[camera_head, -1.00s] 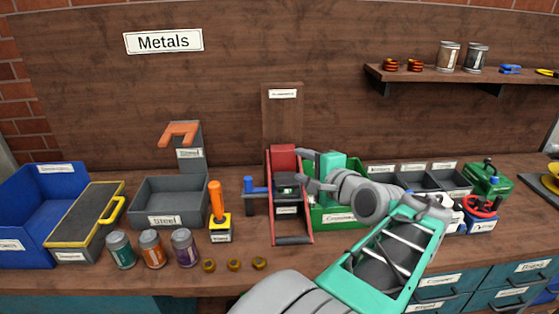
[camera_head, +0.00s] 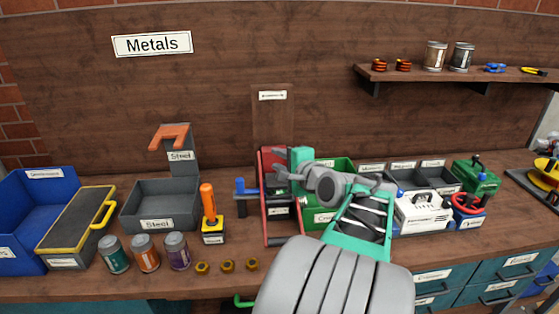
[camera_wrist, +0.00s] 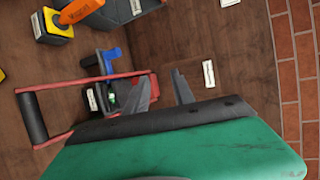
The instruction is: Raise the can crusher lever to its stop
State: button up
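The can crusher (camera_head: 269,163) is a red-sided press in the middle of the bench. Its lever is two red side bars joined by a dark handle (camera_head: 278,241); it lies low, with the handle toward the bench's front edge. In the wrist view the lever handle (camera_wrist: 33,117) is at the far left, clear of the fingers. My gripper (camera_head: 279,164) is over the crusher's rear part, away from the handle. The arm hides the crusher's right side partly.
Teal, orange and purple cans (camera_head: 146,253) and several brass nuts (camera_head: 228,265) stand at the front left. An orange-handled tool (camera_head: 209,205) is left of the crusher. A green bin (camera_head: 340,166) and white machine (camera_head: 422,213) are to the right.

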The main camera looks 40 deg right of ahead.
grip_shut()
dwell(0.9)
jog(key=c, duration=0.5)
grip_release()
jog(key=o, duration=1)
jog(key=b+v, duration=0.1)
jog(key=v, duration=0.7)
